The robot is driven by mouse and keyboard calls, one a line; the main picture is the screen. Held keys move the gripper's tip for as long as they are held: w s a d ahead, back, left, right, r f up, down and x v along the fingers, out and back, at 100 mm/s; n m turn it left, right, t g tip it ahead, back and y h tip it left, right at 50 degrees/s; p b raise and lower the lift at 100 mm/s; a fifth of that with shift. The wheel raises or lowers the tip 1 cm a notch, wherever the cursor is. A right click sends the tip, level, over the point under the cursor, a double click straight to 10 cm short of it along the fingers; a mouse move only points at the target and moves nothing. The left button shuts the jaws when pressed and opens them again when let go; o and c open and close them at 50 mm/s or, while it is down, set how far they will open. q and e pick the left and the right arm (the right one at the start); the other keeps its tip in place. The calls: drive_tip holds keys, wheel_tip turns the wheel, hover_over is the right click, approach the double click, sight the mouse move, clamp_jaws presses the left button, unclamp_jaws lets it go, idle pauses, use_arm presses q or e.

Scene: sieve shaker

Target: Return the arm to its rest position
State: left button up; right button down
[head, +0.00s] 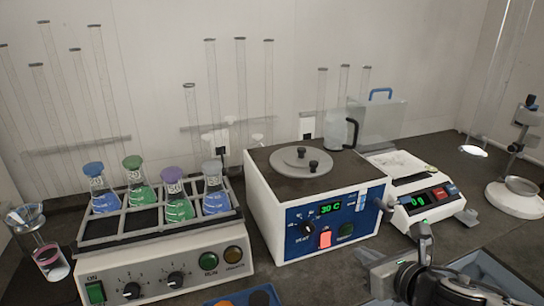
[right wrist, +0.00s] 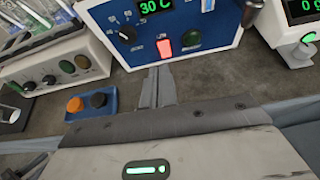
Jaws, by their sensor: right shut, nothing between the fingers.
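My right gripper (head: 368,256) is low in front of the white and blue heating bath (head: 300,205), and its arm comes in from the lower right in the head view. In the right wrist view its grey fingers (right wrist: 158,88) are together and empty. They point toward the blue front panel of the bath (right wrist: 185,25), above the dark bench, and seem apart from the panel. Part of the gripper is hard to make out in the head view. My left gripper is not in view.
A shaker (head: 165,262) with several coloured flasks stands left of the bath. A lit balance (head: 420,198) stands to its right. A blue tray (right wrist: 75,112) with an orange and a black piece lies near the fingers. A stand (head: 515,198) is at the far right.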

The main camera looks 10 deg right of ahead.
drive_tip(key=s+a+f+m+g, duration=0.1)
drive_tip(key=s+a+f+m, duration=0.2)
drive_tip(key=m, duration=0.8)
drive_tip(key=s+a+f+m+g, duration=0.1)
drive_tip(key=s+a+f+m, duration=0.3)
drive_tip(key=s+f+m, duration=0.3)
drive_tip(key=s+a+f+m+g, duration=0.1)
drive_tip(key=s+a+f+m, duration=0.3)
drive_tip(key=f+m, duration=0.6)
drive_tip(key=s+m, duration=0.1)
drive_tip(key=m, duration=0.6)
drive_tip(key=shift+a, duration=0.2)
